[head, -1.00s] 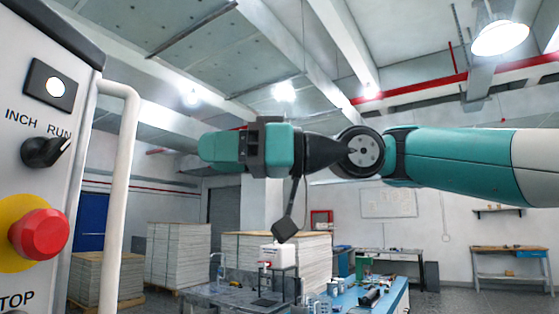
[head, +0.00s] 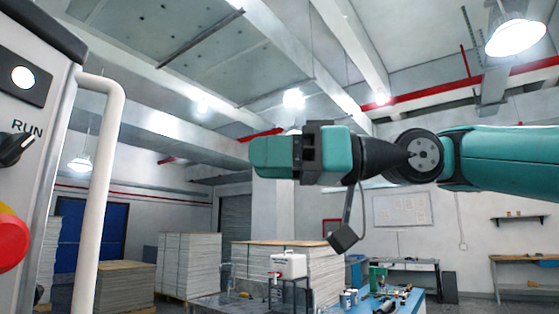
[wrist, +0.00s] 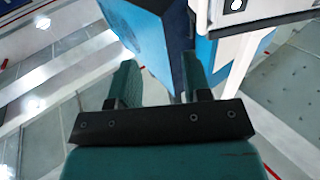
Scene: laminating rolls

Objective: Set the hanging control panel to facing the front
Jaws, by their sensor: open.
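The control panel (head: 30,130) fills the left edge of the head view. Its light grey face, partly cut off, shows a lit lamp, a black RUN selector knob (head: 14,149) and part of a red button (head: 10,240). A white tube handle (head: 98,190) runs down its right side. In the wrist view, the panel's white face (wrist: 275,8) with the lamp is at top right, beside a blue body (wrist: 150,35). My gripper (wrist: 160,78) is open in the wrist view, its two teal fingers apart and empty. The head view does not show the fingertips clearly.
A blue workbench (head: 405,300) with small items, a white container (head: 288,265) and paper stacks (head: 190,265) stand beyond. My arm reaches in from the right at mid-height. Open air separates my arm's end from the tube handle in the head view.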

